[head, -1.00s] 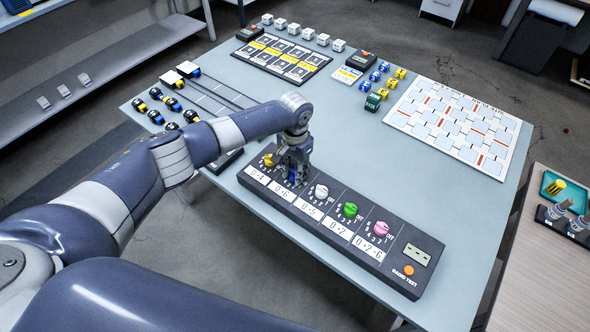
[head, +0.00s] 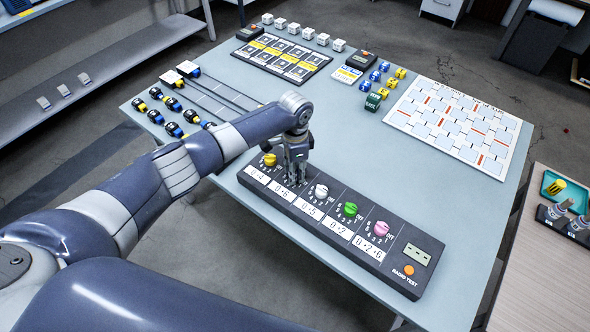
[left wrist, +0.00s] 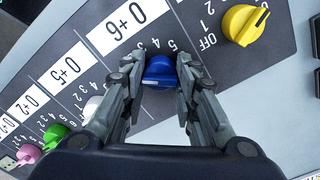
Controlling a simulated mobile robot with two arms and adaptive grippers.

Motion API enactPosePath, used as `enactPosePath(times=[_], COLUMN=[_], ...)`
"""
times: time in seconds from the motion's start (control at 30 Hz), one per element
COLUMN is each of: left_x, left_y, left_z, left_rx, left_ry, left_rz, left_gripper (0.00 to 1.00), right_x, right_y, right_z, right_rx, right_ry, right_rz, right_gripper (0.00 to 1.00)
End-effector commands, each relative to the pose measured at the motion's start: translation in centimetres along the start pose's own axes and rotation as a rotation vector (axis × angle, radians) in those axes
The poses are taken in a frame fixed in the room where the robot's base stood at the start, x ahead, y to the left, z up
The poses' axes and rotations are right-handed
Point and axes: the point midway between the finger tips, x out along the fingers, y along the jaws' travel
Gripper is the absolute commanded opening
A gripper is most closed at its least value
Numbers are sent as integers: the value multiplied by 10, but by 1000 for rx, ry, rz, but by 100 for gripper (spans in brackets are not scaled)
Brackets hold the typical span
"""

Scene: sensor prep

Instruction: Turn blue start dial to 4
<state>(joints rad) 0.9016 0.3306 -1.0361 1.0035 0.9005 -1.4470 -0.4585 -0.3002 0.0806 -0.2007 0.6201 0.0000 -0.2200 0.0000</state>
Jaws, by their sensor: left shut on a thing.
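The blue start dial (left wrist: 160,70) sits on the black radio test panel (head: 430,248), second from the left end in the head view, by the label reading 0 and 6. My left gripper (head: 296,180) points down over it and hides it in the head view. In the left wrist view the two fingers of the gripper (left wrist: 158,82) are shut on the blue dial, one on each side. Printed numbers show around the dial, some covered by the fingers. I cannot tell which number it points to. My right gripper is not in view.
A yellow dial (head: 270,160) is close on one side and a white dial (head: 321,191) on the other. Green (head: 350,209) and pink (head: 381,228) dials follow along the panel.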

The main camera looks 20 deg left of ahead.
Motion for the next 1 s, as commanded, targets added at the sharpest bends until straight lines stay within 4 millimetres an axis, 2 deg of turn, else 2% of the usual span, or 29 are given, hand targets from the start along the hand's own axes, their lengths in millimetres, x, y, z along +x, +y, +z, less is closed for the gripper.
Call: enactPosePath(times=[1.0], left_x=[0], left_y=[0], left_z=[-1], left_rx=[967], left_ry=[2], left_rz=[-2], left_gripper=[4], right_x=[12], right_y=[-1], right_z=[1], right_rx=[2], right_ry=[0], right_rz=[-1], right_gripper=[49])
